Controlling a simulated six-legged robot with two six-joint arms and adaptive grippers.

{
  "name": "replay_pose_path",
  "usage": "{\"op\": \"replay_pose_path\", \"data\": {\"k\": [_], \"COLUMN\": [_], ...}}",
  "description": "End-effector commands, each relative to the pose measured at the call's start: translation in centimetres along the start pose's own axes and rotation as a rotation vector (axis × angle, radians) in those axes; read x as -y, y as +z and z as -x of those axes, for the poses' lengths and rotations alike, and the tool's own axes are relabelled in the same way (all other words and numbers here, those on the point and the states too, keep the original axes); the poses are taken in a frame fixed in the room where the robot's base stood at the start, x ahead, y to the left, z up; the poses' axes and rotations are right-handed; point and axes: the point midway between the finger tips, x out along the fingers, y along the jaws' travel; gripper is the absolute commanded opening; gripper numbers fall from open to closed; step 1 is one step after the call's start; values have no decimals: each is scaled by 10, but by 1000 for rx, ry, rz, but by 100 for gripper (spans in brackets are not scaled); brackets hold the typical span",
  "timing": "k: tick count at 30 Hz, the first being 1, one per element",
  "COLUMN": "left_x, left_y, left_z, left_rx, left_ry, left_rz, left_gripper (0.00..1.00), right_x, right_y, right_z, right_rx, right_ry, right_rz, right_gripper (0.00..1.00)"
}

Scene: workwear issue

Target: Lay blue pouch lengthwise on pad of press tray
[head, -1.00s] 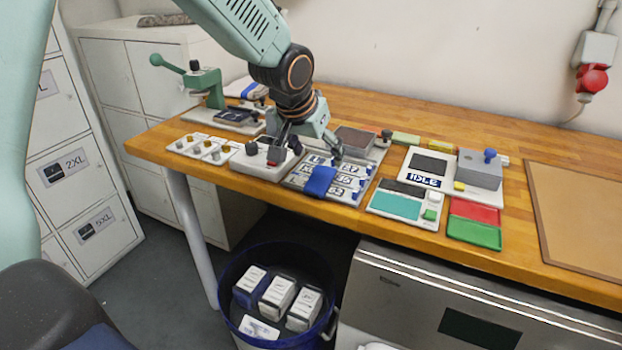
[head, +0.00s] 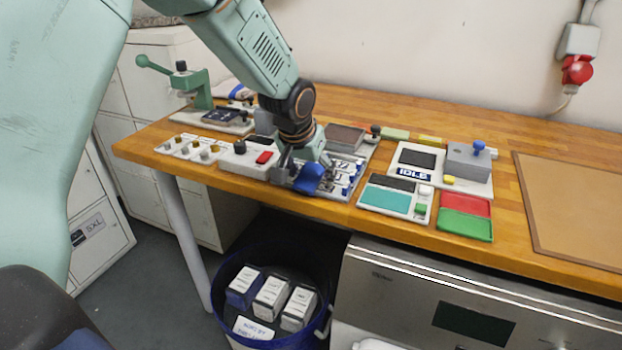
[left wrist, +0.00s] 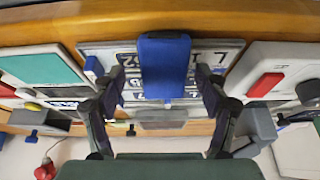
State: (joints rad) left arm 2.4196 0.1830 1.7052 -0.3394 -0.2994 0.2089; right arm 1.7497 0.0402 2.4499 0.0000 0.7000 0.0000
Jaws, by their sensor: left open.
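The blue pouch (head: 308,179) lies across a pale plate (head: 332,192) with rows of printed labels and blue tabs near the bench's front edge. My left gripper (head: 306,166) is over it and hides its rear part. In the left wrist view the pouch (left wrist: 165,65) runs lengthwise between the two open fingers of my left gripper (left wrist: 155,98), with a gap on each side. A green lever press (head: 196,88) stands at the far left of the bench; its grey tray (head: 243,128) carries a dark pad (head: 221,117). My right gripper is not in view.
A white box with a red button (head: 264,157) and a plate of small knobs (head: 190,149) lie left of the pouch. A teal-screened device (head: 390,199), red and green trays (head: 466,224) and a grey block unit (head: 470,165) stand right. A blue bin (head: 222,300) is below.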

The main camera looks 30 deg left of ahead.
Motion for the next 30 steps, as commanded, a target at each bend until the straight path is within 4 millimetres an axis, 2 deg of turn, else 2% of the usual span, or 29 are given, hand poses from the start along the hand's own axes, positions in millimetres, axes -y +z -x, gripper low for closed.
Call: {"op": "replay_pose_path", "data": {"k": [6,27,30], "left_x": [2,1,1], "left_y": [0,1,1], "left_z": [0,0,0], "left_rx": [0,1,2], "left_ry": [1,1,1], "left_rz": [2,1,2], "left_gripper": [72,13,11], "right_x": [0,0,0], "right_y": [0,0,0], "right_z": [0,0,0], "right_rx": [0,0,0], "right_ry": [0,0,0], "right_rz": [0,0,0], "right_gripper": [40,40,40]}}
